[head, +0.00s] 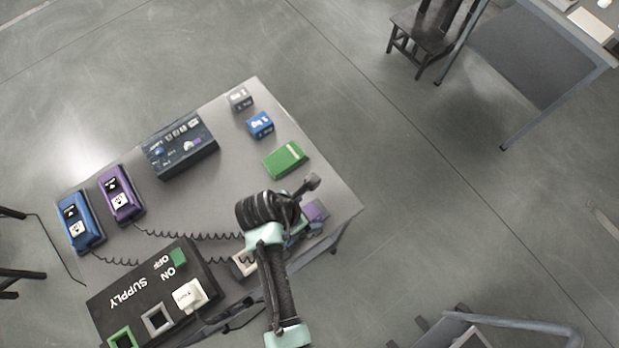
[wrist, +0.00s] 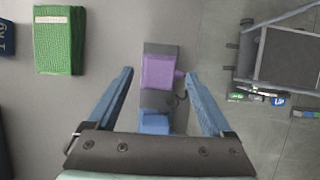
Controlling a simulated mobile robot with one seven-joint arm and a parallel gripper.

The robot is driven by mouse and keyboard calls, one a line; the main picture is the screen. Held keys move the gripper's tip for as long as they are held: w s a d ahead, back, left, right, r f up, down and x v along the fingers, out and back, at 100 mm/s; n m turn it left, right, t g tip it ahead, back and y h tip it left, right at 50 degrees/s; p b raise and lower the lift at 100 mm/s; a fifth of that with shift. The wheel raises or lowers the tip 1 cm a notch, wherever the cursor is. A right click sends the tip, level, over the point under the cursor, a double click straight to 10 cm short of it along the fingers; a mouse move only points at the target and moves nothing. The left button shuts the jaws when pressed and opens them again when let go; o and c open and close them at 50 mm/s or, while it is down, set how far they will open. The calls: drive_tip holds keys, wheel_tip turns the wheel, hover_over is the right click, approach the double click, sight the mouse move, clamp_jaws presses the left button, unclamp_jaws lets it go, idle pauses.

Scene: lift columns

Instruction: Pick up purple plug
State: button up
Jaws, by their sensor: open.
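The purple plug (wrist: 159,72) sits on a dark grey block near the table's edge, with a blue plug (wrist: 154,123) beside it, nearer my gripper. In the head view the purple plug (head: 316,210) shows just right of my gripper, partly hidden by my arm. My gripper (wrist: 158,74) is open in the wrist view, with one finger on each side of the plugs and nothing held. In the head view my gripper (head: 310,184) is over the right end of the table, and its fingers are hard to make out.
The grey table (head: 215,215) also holds a green box (head: 285,160), blue and grey weights, a dark panel box (head: 180,147), purple and blue handset-like units with coiled cords, and a black supply box (head: 150,298) with a white plug. Open floor lies right of the table.

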sight(310, 212)
drive_tip(key=shift+x, duration=1.4)
drive_tip(key=c, duration=1.3)
clamp_jaws()
drive_tip(key=shift+r, duration=0.1)
wheel_tip(310, 212, up, 10)
drive_tip(key=shift+f, duration=0.1)
